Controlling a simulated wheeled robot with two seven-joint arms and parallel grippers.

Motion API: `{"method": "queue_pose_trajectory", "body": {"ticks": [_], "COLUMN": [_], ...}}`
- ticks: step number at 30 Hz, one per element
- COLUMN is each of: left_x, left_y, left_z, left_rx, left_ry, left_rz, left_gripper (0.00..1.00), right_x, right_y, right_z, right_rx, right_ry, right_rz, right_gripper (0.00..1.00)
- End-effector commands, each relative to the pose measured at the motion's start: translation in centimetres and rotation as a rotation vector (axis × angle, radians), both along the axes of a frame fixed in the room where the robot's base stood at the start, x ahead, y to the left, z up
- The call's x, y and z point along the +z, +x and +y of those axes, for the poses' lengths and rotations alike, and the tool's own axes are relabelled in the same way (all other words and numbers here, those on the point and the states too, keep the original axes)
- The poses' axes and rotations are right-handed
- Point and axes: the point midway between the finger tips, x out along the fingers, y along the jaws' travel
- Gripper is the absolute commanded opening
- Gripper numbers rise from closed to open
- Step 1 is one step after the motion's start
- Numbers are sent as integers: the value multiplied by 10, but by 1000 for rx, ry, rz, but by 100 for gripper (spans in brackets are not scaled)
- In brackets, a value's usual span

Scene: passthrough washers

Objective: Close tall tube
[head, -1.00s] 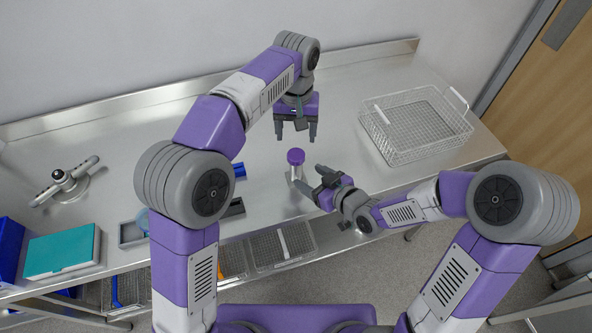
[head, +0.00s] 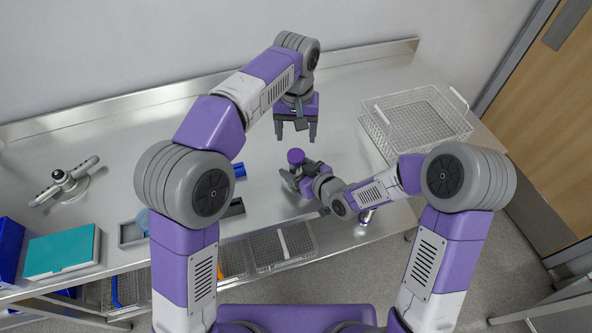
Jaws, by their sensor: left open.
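The tall tube stands on the steel bench in the middle of the head view, with its purple cap (head: 296,156) at the top. I cannot tell how firmly the cap sits. The tube's pale body is mostly hidden by my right gripper. My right gripper (head: 291,175) reaches in from the right, low at the tube's body under the cap; whether its fingers are closed on the tube is not clear. My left gripper (head: 297,134) points down with its fingers apart and empty, beyond the cap and apart from it in the picture.
A wire basket (head: 415,120) stands at the right of the bench (head: 215,125). A teal-topped box (head: 62,253), a grey-and-white fixture (head: 66,184) and small blue and dark items are at the left. More wire baskets (head: 283,245) sit below the front edge.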

Motion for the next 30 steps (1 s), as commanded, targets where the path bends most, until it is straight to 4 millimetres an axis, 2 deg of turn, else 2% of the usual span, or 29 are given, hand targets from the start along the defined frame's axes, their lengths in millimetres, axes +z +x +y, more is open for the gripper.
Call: {"method": "queue_pose_trajectory", "body": {"ticks": [1,9,12,20,30], "left_x": [0,0,0,-2,-5], "left_y": [0,0,0,0,-1], "left_z": [0,0,0,0,-1], "left_rx": [0,0,0,49,467], "left_ry": [0,0,0,1,9], "left_rz": [0,0,0,5,15], "left_gripper": [71,71,71,71,71], "right_x": [0,0,0,0,0], "right_y": [0,0,0,0,0], "right_z": [0,0,0,0,0], "right_rx": [0,0,0,0,0], "right_ry": [0,0,0,0,1], "right_rz": [0,0,0,0,-1], "right_gripper": [52,11,0,0,0]}}
